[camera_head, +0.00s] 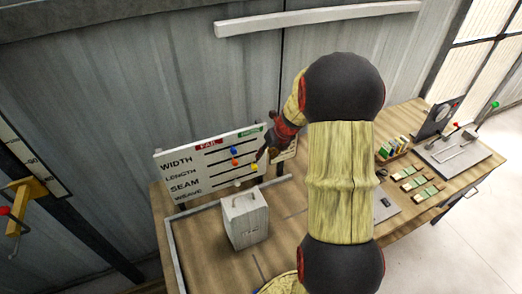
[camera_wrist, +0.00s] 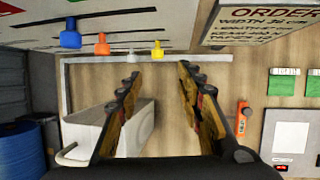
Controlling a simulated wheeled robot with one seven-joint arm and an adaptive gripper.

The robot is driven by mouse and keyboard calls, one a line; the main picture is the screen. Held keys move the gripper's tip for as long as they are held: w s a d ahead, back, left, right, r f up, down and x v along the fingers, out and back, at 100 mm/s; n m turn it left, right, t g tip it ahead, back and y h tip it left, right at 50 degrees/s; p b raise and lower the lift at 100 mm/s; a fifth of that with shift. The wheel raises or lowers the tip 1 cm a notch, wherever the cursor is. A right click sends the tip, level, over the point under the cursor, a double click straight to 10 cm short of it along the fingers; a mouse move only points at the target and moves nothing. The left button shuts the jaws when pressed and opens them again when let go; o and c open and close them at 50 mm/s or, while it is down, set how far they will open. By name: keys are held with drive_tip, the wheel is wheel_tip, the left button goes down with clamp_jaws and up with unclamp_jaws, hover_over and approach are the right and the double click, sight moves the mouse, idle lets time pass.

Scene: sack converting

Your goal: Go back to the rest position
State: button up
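My gripper (camera_wrist: 157,76) is open, its two fingers well apart with nothing held between them. In the head view my gripper (camera_head: 263,154) is beside the check board (camera_head: 175,178), partly hidden by my arm. The board has rows for width, length, seam and weave. It carries a blue peg (camera_wrist: 70,36), an orange peg (camera_wrist: 102,45), a yellow peg (camera_wrist: 157,49) and a white peg (camera_wrist: 133,80). The yellow peg stands just beyond the fingertips, apart from them in the wrist view. The yellow peg sits farther right than the others.
A light grey box with a handle (camera_head: 243,218) stands on the wooden table (camera_head: 283,205), close left of my gripper. An order sign (camera_wrist: 268,25) and an orange tool (camera_wrist: 243,122) are to the right. Green-marked cards (camera_head: 410,178) and a device (camera_head: 455,150) occupy the table's right end.

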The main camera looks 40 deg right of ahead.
drive_tip(key=s+a+r+n+b, duration=0.3)
drive_tip(key=a+n+b, duration=0.2)
drive_tip(key=a+n, duration=0.45)
drive_tip(key=s+a+r+n+b, duration=0.3)
drive_tip(key=a+r+n+b, duration=0.15)
drive_tip(key=a+n, duration=0.55)
drive_tip(key=s+a+f+n+b, duration=0.1)
drive_tip(key=s+a+n+b, duration=0.3)
drive_tip(key=s+n, duration=0.4)
drive_tip(key=s+a+f+n+b, duration=0.2)
drive_tip(key=s+a+n+b, duration=0.3)
drive_tip(key=s+a+n, duration=0.2)
drive_tip(key=shift+s+f+n+t+h, duration=0.35)
drive_tip(key=shift+s+n, duration=0.6)
drive_tip(key=shift+n, duration=1.3)
drive_tip(key=shift+r, duration=0.1)
